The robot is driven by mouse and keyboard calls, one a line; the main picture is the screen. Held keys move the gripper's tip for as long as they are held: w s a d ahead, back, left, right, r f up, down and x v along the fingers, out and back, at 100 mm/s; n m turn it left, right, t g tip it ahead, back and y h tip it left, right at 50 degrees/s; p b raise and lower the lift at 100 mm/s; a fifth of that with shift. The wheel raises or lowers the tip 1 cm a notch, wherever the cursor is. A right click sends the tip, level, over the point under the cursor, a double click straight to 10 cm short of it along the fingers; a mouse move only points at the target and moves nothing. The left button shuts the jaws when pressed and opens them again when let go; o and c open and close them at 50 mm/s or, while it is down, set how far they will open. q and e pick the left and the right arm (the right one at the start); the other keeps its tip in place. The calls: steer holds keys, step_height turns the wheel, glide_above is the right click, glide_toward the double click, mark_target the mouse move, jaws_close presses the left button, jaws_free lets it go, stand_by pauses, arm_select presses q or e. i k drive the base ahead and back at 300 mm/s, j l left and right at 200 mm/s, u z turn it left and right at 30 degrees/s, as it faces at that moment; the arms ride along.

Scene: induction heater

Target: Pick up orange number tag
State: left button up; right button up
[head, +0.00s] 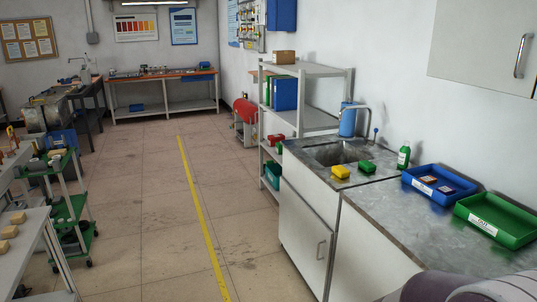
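No thing shows clearly as an orange number tag in the head view. Two small flat reddish-brown pieces with pale marks, one at the left (430,180) and one at the right (446,189), lie in the blue tray (420,188) on the right counter. They are too small to tell whether either is a number tag. Neither of my grippers is in view.
A metal shelf (310,68) stands behind. Open floor with a yellow line (200,215) lies left; a green-shelved cart (70,208) is farther left.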

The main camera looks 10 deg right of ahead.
mark_target(430, 180)
steer(key=i+z, duration=0.2)
steer(key=i, duration=0.5)
steer(key=i+j+z, duration=0.25)
steer(key=i, duration=0.5)
steer(key=l, duration=0.1)
